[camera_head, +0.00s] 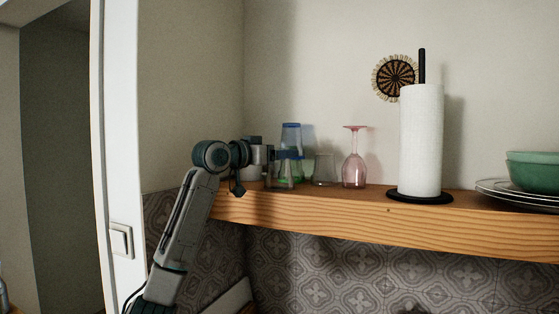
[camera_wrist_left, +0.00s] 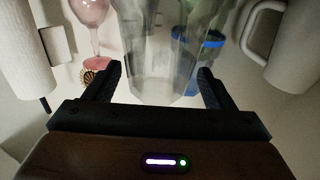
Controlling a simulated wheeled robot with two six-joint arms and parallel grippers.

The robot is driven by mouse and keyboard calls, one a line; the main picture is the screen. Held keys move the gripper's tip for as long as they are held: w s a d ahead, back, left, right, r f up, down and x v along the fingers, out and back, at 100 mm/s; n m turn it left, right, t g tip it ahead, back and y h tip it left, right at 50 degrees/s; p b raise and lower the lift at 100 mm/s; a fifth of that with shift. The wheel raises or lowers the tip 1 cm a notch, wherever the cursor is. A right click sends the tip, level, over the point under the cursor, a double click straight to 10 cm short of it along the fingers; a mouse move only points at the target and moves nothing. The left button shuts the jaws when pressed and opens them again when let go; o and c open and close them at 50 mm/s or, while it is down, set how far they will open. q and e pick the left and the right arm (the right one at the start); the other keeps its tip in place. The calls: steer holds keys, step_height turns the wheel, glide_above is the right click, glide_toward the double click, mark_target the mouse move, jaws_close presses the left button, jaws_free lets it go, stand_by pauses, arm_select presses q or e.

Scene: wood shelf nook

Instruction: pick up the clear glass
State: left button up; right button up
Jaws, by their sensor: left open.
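In the left wrist view, which looks upside down, a clear faceted glass (camera_wrist_left: 150,62) stands between the two fingers of my left gripper (camera_wrist_left: 158,80). The fingers are open and a gap shows beside the glass. In the head view my left gripper (camera_head: 273,163) is over the wooden shelf, at the left end of the glass group. A greenish clear glass (camera_head: 285,173) is right at its fingers, partly hidden by them. Another low clear glass (camera_head: 323,169) stands to the right, apart from the gripper. My right gripper is not in view.
A blue glass (camera_head: 291,137) shows above the greenish one. A pink stemmed glass (camera_head: 354,158) stands upside down, left of a paper towel roll (camera_head: 421,140). Plates and a green bowl (camera_head: 533,172) are farther right. A white mug (camera_wrist_left: 262,38) is close in the wrist view.

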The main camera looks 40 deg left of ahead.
arm_select(q)
steer(key=shift+w+d+r+p, duration=0.1)
steer(key=shift+w+p, duration=0.25)
steer(key=shift+w, duration=0.25)
steer(key=shift+w+d+r+p, duration=0.1)
steer(key=shift+w+p, duration=0.2)
steer(key=shift+w, duration=0.25)
steer(key=shift+w+f, duration=0.15)
steer(key=shift+w, duration=0.15)
steer(key=shift+f, duration=0.1)
steer(key=shift+s, duration=0.15)
steer(key=c, duration=1)
steer(key=shift+c, duration=1)
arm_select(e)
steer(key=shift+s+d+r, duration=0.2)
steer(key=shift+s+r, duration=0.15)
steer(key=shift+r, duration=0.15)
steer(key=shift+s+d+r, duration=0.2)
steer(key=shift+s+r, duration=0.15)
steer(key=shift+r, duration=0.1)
arm_select(q)
steer(key=shift+r, duration=0.2)
